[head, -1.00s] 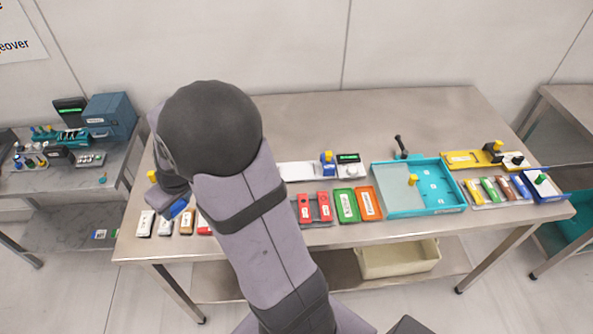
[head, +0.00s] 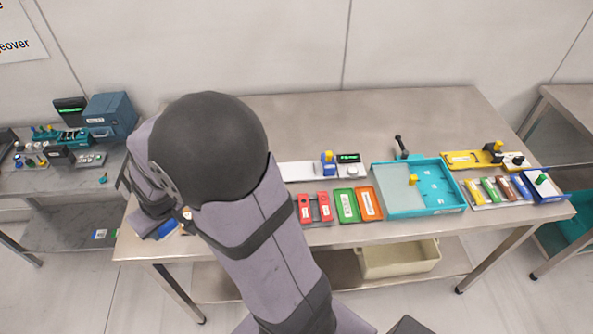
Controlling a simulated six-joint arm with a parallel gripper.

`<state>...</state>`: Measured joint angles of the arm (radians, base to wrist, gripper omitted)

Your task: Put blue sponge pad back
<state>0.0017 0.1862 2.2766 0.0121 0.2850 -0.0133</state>
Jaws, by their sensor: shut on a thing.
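My gripper (head: 158,228) is low over the left front of the steel table, largely hidden behind my own arm. It is shut on a blue piece (head: 168,229) that looks like the blue sponge pad; only a small part of it shows beside the fingers. I cannot tell whether the pad touches the table or a holder.
Red pads (head: 315,207), green and orange pads (head: 357,205) and a teal tray (head: 464,204) line the table (head: 300,120). A row of coloured strips (head: 500,190) lies at the right. A cream bin (head: 398,260) is below. My arm hides the row at the left.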

